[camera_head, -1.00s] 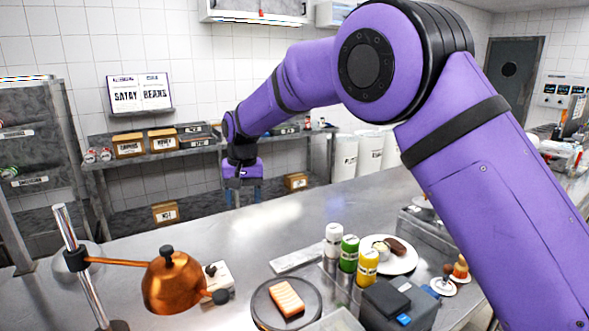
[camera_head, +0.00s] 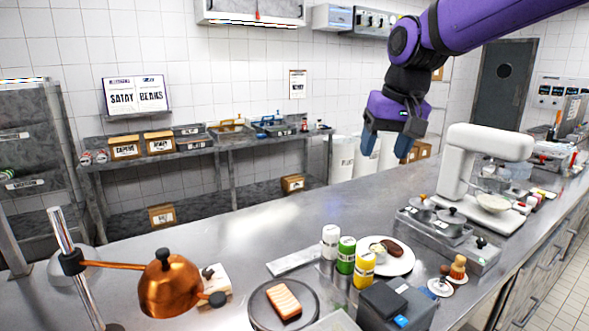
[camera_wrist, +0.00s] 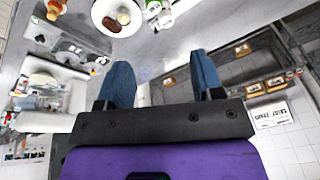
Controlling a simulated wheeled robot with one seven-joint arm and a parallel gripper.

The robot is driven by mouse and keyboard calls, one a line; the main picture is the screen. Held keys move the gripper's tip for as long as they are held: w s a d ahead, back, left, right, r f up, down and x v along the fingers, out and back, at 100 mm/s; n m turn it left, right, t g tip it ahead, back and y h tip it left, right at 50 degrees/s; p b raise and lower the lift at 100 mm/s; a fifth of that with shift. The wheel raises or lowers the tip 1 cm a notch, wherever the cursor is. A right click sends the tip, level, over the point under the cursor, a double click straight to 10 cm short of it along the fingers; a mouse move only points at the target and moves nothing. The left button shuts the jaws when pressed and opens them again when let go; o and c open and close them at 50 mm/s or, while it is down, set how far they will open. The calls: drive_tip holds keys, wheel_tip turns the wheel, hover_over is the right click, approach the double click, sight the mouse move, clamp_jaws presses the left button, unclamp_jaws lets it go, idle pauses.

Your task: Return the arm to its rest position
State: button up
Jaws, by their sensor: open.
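My gripper (camera_head: 387,143) hangs from my purple arm at the upper right in the head view, above the far side of the steel counter (camera_head: 215,262). Its two blue fingers are spread apart with nothing between them, and they touch nothing. In the wrist view my gripper (camera_wrist: 160,82) also shows open and empty, with the counter beyond the fingers.
A white stand mixer (camera_head: 470,165) and a steel unit with pots (camera_head: 440,235) stand right of my gripper. A plate with food (camera_head: 400,262), several bottles (camera_head: 345,255), a salmon plate (camera_head: 262,308) and a copper lamp (camera_head: 168,288) are nearer. The counter's middle is clear.

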drive_tip(key=s+d+f, duration=0.1)
drive_tip(key=s+d, duration=0.3)
drive_tip(key=s, duration=0.3)
drive_tip(key=s+d+f+t+h, duration=0.1)
drive_tip(key=s+d+f, duration=0.1)
drive_tip(key=s+d, duration=0.3)
drive_tip(key=s+d+f+m+t, duration=0.1)
drive_tip(key=s+d, duration=0.4)
drive_tip(key=s, duration=0.6)
drive_tip(key=shift+s+f+h, duration=0.2)
drive_tip(key=shift+h, duration=0.1)
